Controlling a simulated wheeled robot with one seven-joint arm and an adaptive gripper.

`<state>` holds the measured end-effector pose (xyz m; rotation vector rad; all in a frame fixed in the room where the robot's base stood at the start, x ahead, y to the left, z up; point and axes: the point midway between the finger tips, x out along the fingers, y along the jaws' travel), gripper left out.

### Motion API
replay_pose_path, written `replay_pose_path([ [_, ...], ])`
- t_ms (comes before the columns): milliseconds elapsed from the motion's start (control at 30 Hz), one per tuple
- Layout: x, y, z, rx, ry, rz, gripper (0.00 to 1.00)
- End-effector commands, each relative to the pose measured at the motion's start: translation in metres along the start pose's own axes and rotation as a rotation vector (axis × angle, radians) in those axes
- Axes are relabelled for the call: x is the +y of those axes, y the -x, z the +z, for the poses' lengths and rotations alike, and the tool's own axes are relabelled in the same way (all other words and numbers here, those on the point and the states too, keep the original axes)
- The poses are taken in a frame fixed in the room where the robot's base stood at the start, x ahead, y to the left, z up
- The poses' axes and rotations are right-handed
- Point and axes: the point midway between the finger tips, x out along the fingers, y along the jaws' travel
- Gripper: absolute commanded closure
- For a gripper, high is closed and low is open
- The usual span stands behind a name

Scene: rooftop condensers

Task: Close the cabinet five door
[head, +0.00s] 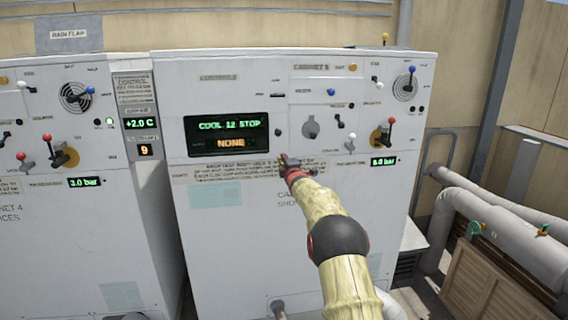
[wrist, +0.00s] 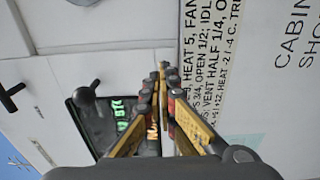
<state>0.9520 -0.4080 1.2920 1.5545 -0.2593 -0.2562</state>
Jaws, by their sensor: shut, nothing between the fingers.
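Cabinet five (head: 240,240) is the large white cabinet in the middle of the head view, labelled "CABINET 5" at its upper right. Its face carries a dark display (head: 228,134) reading "COOL 12 STOP" and "NONE". A small black knob (head: 278,132) sits right of the display, and it also shows in the wrist view (wrist: 84,96). The front looks flush, and I cannot tell which outlined panel is the door. My gripper (head: 288,162) is shut and empty in front of the face, just below the display's right end. Its fingertips (wrist: 163,68) meet in the wrist view. Contact with the face is unclear.
Cabinet four (head: 60,240) stands at the left. Several levers and switches stick out of cabinet five, including a red lever (head: 390,125) and a blue one (head: 411,72). Large pipes (head: 500,215) and a wooden crate (head: 480,285) are at the right.

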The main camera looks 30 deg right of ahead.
Motion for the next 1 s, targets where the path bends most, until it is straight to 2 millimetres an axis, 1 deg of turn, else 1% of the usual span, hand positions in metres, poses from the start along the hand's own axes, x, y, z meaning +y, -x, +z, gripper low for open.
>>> replay_pose_path([
  [33, -0.004, 0.004, 0.003, -0.001, 0.000, -0.002, 1.00],
  [133, 0.001, 0.016, 0.015, -0.002, 0.000, -0.002, 1.00],
  [400, 0.000, 0.052, 0.047, -0.002, -0.001, -0.003, 1.00],
  [533, -0.002, 0.065, 0.059, -0.002, 0.000, -0.004, 1.00],
  [700, -0.002, 0.074, 0.066, 0.000, -0.001, -0.004, 1.00],
  [900, -0.003, 0.075, 0.067, 0.000, -0.004, -0.004, 1.00],
  [1000, -0.006, 0.075, 0.069, -0.005, -0.045, -0.014, 1.00],
])
